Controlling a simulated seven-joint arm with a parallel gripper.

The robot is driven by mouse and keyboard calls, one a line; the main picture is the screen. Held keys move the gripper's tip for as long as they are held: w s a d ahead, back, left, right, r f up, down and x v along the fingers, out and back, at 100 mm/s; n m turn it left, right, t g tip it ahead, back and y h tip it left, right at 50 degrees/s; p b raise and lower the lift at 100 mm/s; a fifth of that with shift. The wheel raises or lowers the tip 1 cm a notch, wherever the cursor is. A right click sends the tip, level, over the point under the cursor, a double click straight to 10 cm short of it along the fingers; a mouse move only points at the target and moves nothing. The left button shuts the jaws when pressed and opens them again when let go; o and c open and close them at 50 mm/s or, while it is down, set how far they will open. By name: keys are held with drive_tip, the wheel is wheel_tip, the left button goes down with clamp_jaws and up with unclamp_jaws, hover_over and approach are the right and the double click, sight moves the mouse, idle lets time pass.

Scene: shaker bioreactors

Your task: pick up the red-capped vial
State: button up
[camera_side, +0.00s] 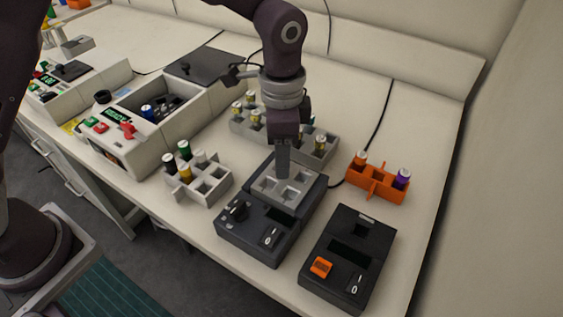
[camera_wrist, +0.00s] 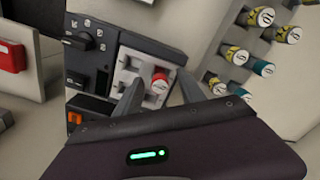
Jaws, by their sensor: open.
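The red-capped vial (camera_wrist: 160,77) stands in the grey well block of a dark shaker (camera_wrist: 96,40) in the wrist view. In the side view the vial is hidden behind my gripper; the block (camera_side: 268,186) and shaker (camera_side: 262,238) show there. My gripper (camera_side: 283,172) points down over the block. In the wrist view its two fingers (camera_wrist: 160,84) are apart, with the red cap seen between their tips. I cannot tell whether the fingers reach down around the vial. Nothing is held.
An orange rack (camera_side: 376,192) with orange- and purple-capped vials is to the right. A black device (camera_side: 372,232) stands in front of it. A grey rack (camera_side: 318,156) with several vials is behind. A small grey rack (camera_side: 212,188) and a larger device (camera_side: 128,152) are left.

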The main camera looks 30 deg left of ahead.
clamp_jaws()
wheel_tip(320, 180, up, 10)
drive_tip(key=shift+r, duration=0.1)
idle(0.4)
